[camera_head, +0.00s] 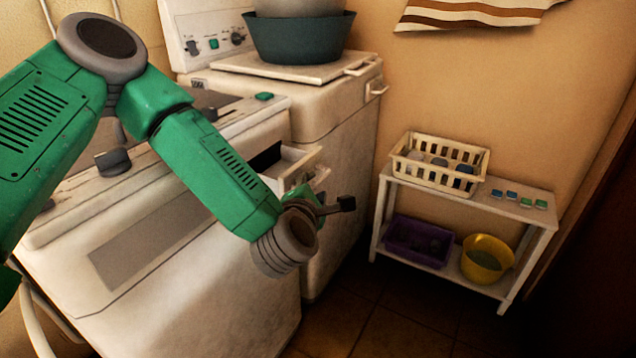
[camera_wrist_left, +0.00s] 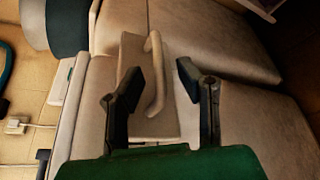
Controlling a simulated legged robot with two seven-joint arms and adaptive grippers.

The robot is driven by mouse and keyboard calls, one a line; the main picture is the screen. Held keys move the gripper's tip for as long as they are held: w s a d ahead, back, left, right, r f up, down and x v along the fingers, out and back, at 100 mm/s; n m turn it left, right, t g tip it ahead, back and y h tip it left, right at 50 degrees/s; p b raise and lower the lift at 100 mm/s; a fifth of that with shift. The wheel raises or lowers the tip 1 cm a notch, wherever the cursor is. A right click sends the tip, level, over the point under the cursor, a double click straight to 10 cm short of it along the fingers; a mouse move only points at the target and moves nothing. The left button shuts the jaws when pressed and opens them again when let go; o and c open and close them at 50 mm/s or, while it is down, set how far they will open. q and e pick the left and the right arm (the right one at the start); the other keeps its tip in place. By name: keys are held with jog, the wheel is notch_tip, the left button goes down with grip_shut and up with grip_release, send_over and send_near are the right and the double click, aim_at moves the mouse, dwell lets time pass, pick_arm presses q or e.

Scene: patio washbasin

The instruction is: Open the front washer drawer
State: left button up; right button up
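The front washer (camera_head: 170,270) is a worn white machine at the left of the head view. Its drawer (camera_head: 290,160) sticks out at the upper right of its front, with a dark opening beside it, so it stands at least partly open. In the left wrist view the drawer (camera_wrist_left: 130,60) carries a pale curved bar handle (camera_wrist_left: 156,75). My left gripper (camera_head: 325,202) is just in front of the drawer. In the left wrist view its black fingers (camera_wrist_left: 158,82) are apart, with the handle between them; contact cannot be told. My right gripper is not in view.
A second white washer (camera_head: 335,125) stands behind, with a dark green basin (camera_head: 300,38) on top. A white shelf (camera_head: 545,220) at the right holds a cream basket (camera_head: 437,178), a purple bin (camera_head: 405,240) and a yellow bucket (camera_head: 487,262). The floor between is clear.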

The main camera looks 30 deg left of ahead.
pick_arm(q)
jog(key=v, duration=0.8)
jog(key=s+d+f+m+g+h, duration=0.2)
jog(key=s+d+f+m+h, duration=0.15)
jog(key=f+m, duration=0.4)
jog(key=s+d+f+m+g+h, duration=0.25)
jog(key=s+f+m, duration=0.3)
jog(key=f, duration=0.35)
jog(key=s+a+f+m+g+y, duration=0.1)
jog(key=s+a+f+m+g, duration=0.3)
jog(key=s+m, duration=0.3)
jog(key=s+a+f+m+g+y, duration=0.1)
jog(key=s+a+f+m+g, duration=0.4)
jog(key=s, duration=0.6)
notch_tip(320, 180, down, 2)
jog(key=m, duration=0.3)
jog(key=shift+s+a+f+g, duration=0.15)
jog(key=shift+s+a+g, duration=0.05)
jog(key=shift+s+g, duration=0.15)
jog(key=shift+w, duration=0.2)
